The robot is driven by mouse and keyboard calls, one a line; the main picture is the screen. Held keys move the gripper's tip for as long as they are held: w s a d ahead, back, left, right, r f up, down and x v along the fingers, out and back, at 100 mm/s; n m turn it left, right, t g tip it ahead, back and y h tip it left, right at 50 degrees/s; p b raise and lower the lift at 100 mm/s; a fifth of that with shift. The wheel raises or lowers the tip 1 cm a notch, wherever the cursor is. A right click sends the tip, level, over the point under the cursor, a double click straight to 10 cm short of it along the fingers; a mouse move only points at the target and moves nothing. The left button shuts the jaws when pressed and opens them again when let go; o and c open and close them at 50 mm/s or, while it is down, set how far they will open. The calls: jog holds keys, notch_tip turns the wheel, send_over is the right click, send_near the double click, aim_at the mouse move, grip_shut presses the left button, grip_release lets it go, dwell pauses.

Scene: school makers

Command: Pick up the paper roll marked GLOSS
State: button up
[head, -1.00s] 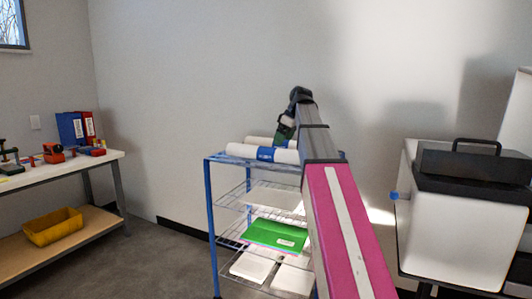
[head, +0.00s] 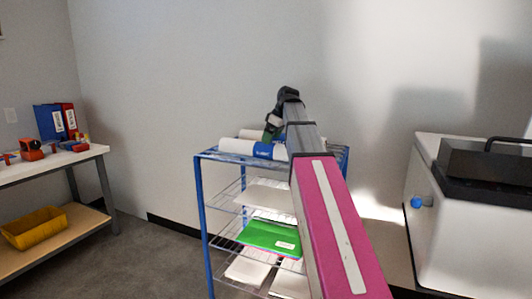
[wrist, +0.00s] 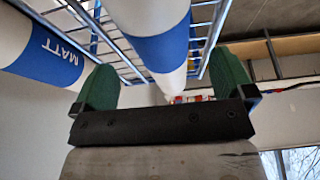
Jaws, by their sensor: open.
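Two white paper rolls with blue bands lie on top of a blue wire rack. In the head view the front roll (head: 236,146) has small white lettering that I cannot read; the rear roll (head: 250,134) is mostly hidden. In the wrist view one roll (wrist: 40,45) at the left reads MATT. The other roll (wrist: 162,48) shows a blue band with no readable word. My gripper (wrist: 166,66) has its green fingers spread apart, with this second roll appearing between them in the picture, and nothing is gripped. In the head view my gripper (head: 271,127) is at the rolls, partly hidden by my arm.
The blue rack (head: 199,215) holds a green folder (head: 268,236) and white paper stacks on lower shelves. A white machine with a black top (head: 470,215) stands at the right. A workbench (head: 50,165) with a yellow bin (head: 35,228) is at the left.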

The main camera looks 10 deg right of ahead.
aim_at(266, 151)
jog(key=shift+x, duration=2.65)
jog(key=c, duration=1.5)
jog(key=shift+r, duration=0.15)
